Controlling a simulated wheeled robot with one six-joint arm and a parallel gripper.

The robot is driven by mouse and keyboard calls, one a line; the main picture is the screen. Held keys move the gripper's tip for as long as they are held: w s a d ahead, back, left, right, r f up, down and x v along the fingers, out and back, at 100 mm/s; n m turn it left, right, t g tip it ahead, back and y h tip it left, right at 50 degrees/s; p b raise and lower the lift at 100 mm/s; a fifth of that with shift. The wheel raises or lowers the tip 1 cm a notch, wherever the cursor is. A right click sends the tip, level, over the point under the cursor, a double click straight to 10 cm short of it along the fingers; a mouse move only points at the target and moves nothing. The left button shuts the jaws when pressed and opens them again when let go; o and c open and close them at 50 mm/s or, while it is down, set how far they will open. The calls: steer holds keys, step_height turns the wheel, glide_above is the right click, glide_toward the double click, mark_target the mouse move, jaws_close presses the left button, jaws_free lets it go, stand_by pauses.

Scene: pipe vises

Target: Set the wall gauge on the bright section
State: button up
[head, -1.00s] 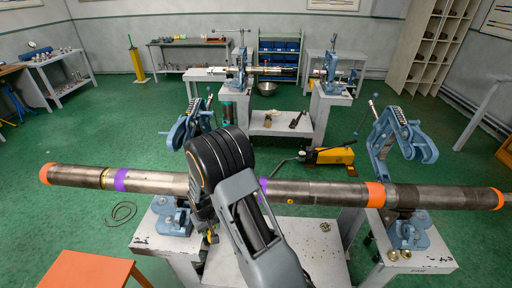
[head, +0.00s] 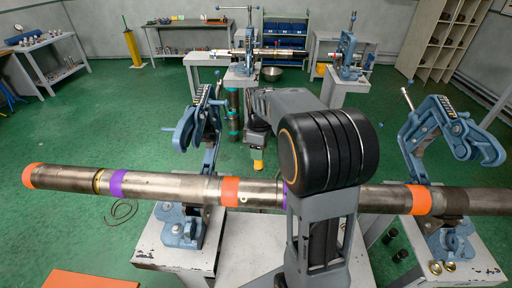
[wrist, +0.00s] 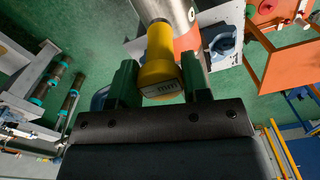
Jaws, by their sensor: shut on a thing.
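A long steel pipe (head: 75,178) lies across two blue pipe vises. Its bright section (head: 170,187) lies between two purple bands, with an orange band (head: 230,191) around it. My gripper (head: 258,153) is on the far side of the pipe, pointing down, shut on the yellow wall gauge (head: 258,166). In the wrist view the gauge (wrist: 160,68), marked "mm", sits between the two dark green fingers (wrist: 160,82). It overlaps the bright pipe (wrist: 168,12) there; I cannot tell whether they touch. My own arm hides part of the pipe right of the orange band.
The left vise (head: 205,125) and right vise (head: 450,135) have their upper frames swung open behind the pipe. A second vise bench (head: 240,80) stands at the back. An orange surface (head: 90,279) is at lower left.

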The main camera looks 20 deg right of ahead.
mark_target(260, 167)
steer(key=shift+f, duration=0.1)
steer(key=shift+d+f+b, duration=0.2)
steer(key=shift+f+b, duration=0.7)
steer(key=shift+f, duration=0.05)
steer(key=shift+f+b, duration=2.15)
steer(key=shift+f, duration=0.75)
steer(key=shift+s, duration=0.1)
steer(key=shift+f, duration=0.45)
steer(key=shift+r, duration=0.15)
step_height(260, 167, up, 7)
steer(key=p, duration=0.5)
steer(key=shift+p, duration=0.35)
